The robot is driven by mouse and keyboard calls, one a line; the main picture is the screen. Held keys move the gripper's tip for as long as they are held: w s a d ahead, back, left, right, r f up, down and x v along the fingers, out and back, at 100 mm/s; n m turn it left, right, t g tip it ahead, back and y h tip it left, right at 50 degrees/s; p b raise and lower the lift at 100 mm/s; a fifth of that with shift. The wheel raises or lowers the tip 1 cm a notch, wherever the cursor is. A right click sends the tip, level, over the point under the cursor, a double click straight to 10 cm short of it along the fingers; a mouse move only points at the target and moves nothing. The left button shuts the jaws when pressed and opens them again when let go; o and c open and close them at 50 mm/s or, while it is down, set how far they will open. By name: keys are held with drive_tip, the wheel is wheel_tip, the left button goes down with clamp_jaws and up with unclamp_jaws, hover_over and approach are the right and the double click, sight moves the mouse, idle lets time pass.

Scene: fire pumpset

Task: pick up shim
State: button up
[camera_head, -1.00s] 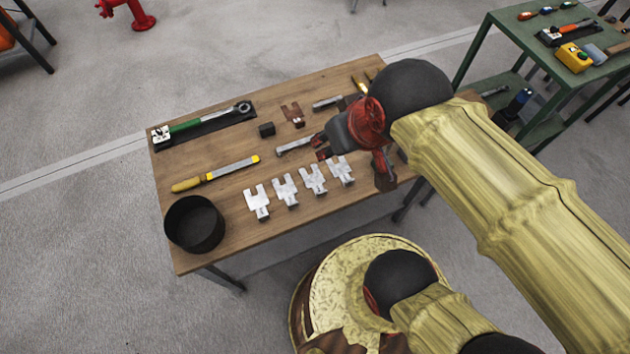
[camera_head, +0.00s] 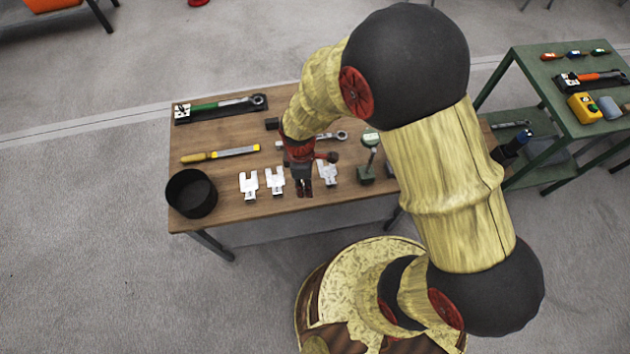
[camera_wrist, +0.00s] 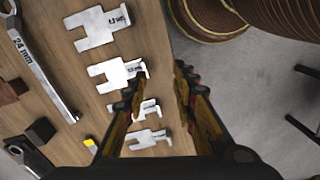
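Several silvery forked shims lie flat in a row near the table's front edge. In the head view, the far-left shim (camera_head: 249,185), the one beside it (camera_head: 275,181) and the right one (camera_head: 327,173) show; another is hidden behind my gripper (camera_head: 303,188). In the wrist view, my gripper (camera_wrist: 157,80) is open, its two fingers apart with nothing held. The shim second from the top (camera_wrist: 112,75) has its tab end close to the fingertips. Two more shims (camera_wrist: 150,138) show partly behind the left finger. I cannot tell the exact height.
The wooden table (camera_head: 225,215) also holds a black round bin (camera_head: 191,194), a yellow file (camera_head: 222,154), a green-handled torque wrench (camera_head: 220,106), a spanner (camera_wrist: 38,60) and a green gauge stand (camera_head: 368,165). A green cart (camera_head: 530,75) stands right.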

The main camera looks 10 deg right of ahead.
drive_tip(key=w+n, duration=0.2)
drive_tip(key=shift+a+n+t, duration=0.3)
drive_tip(key=shift+t, duration=0.1)
drive_tip(key=f+b, duration=0.1)
drive_tip(key=f, duration=0.1)
drive_tip(key=f+b, duration=0.1)
drive_tip(key=f, duration=0.2)
drive_tip(key=d+f+b, duration=0.1)
drive_tip(key=f, duration=0.1)
drive_tip(key=shift+w+f+b, duration=0.15)
drive_tip(key=shift+f+b, duration=0.05)
drive_tip(key=shift+b, duration=0.2)
drive_tip(key=c, duration=0.3)
drive_tip(key=c, duration=0.4)
clamp_jaws()
